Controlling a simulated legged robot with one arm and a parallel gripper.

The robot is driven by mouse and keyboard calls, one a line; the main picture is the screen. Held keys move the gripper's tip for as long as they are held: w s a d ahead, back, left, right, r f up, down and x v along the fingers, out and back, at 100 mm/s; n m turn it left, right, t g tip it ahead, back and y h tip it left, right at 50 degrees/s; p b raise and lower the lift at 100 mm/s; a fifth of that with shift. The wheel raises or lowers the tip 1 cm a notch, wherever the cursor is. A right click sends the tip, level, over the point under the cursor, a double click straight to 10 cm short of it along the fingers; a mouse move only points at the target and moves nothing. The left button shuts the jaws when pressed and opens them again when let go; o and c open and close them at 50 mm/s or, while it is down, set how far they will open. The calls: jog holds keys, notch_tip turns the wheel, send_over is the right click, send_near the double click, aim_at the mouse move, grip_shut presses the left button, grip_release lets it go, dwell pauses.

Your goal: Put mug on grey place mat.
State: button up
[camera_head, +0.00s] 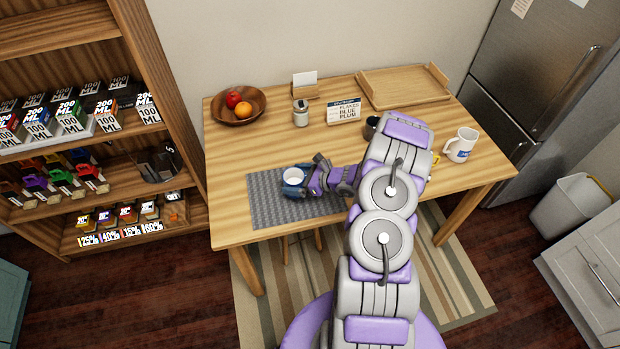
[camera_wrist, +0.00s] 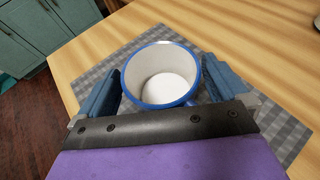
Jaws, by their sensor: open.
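A white mug with a blue rim (camera_wrist: 160,75) stands upright on the grey place mat (camera_wrist: 275,125), seen from above in the wrist view. In the head view the mug (camera_head: 293,176) is on the mat (camera_head: 265,208) near the table's front left. My gripper (camera_wrist: 160,95) is open, with one blue finger on each side of the mug. I cannot tell whether the fingers touch it. In the head view my gripper (camera_head: 294,187) is around the mug, and my arm covers the mat's right part.
On the wooden table (camera_head: 225,165) are a fruit bowl (camera_head: 220,110), a jar (camera_head: 300,117), a label box (camera_head: 343,111), a wooden tray (camera_head: 400,87) and a larger white mug (camera_head: 461,146). A dark cup (camera_head: 370,126) is partly behind my arm. A stocked shelf (camera_head: 150,60) stands left.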

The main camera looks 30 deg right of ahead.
jog(key=p+v, duration=0.2)
jog(key=v, duration=0.9)
jog(key=s+a+r+n+g+y, duration=0.25)
jog(key=a+r+n+g, duration=0.35)
jog(key=a+r, duration=0.5)
jog(key=s+a+r+n+g+y, duration=0.1)
jog(key=s+a+r+n+g, duration=0.2)
jog(key=a+r+n, duration=0.8)
jog(key=s+a+r+n+g+h, duration=0.2)
jog(key=s+a+n, duration=0.1)
jog(key=s, duration=0.3)
jog(key=s+a+r+n+g+h, duration=0.2)
jog(key=s+a+r, duration=0.15)
jog(key=s, duration=0.25)
jog(key=s+d+r+n+h, duration=0.1)
jog(key=s+d+n+h, duration=0.2)
jog(key=s, duration=0.4)
jog(key=s+d+r+n+h, duration=0.1)
jog(key=s+d+n+h, duration=0.2)
jog(key=s, duration=0.4)
jog(key=shift+s+r+h, duration=0.25)
jog(key=shift+r+h, duration=0.15)
jog(key=shift+h, duration=0.35)
